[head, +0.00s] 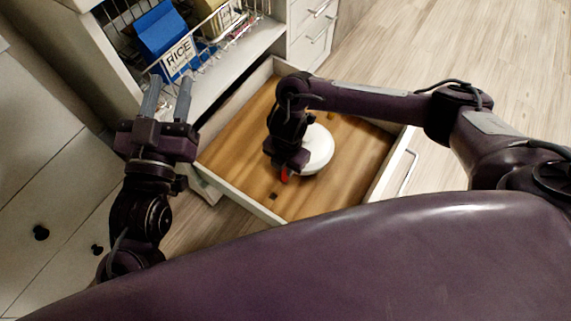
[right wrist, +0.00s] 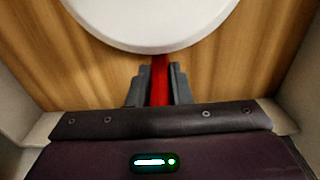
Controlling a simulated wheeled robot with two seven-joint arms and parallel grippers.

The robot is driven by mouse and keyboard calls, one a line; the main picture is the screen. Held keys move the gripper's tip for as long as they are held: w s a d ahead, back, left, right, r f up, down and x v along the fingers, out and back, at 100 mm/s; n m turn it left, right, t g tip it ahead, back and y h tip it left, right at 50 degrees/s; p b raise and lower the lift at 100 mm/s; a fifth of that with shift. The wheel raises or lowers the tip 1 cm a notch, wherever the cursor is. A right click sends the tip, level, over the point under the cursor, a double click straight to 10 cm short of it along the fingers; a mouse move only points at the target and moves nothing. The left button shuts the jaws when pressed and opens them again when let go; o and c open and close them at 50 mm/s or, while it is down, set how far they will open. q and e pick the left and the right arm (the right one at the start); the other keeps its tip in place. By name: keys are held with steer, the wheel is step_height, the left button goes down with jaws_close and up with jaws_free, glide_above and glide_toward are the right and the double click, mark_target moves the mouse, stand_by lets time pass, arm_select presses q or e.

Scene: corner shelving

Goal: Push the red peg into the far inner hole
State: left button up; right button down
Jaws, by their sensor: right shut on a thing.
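The red peg (head: 284,176) shows as a small red piece below my right gripper (head: 287,172), inside the open drawer. In the right wrist view the red peg (right wrist: 160,80) stands between the two grey fingers of the right gripper (right wrist: 159,78), which is shut on it. The peg's lower end reaches behind the white round object's edge. A small dark hole (head: 273,196) shows in the wooden drawer bottom near the front. I cannot make out the far inner hole. My left gripper (head: 168,98) is open and empty, left of the drawer.
A white round object (head: 319,150) lies in the drawer beside my right gripper, partly hidden by it. The drawer's pale walls (head: 240,193) surround the wooden bottom. A wire basket (head: 205,50) with a blue rice box (head: 165,38) stands on the shelf behind.

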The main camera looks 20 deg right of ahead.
arm_select(q)
steer(key=shift+f+b, duration=0.45)
steer(key=shift+f, duration=0.05)
arm_select(e)
steer(key=shift+f, duration=0.7)
steer(key=c, duration=1.2)
jaws_free()
steer(key=shift+c, duration=0.2)
arm_select(q)
steer(key=shift+r, duration=0.1)
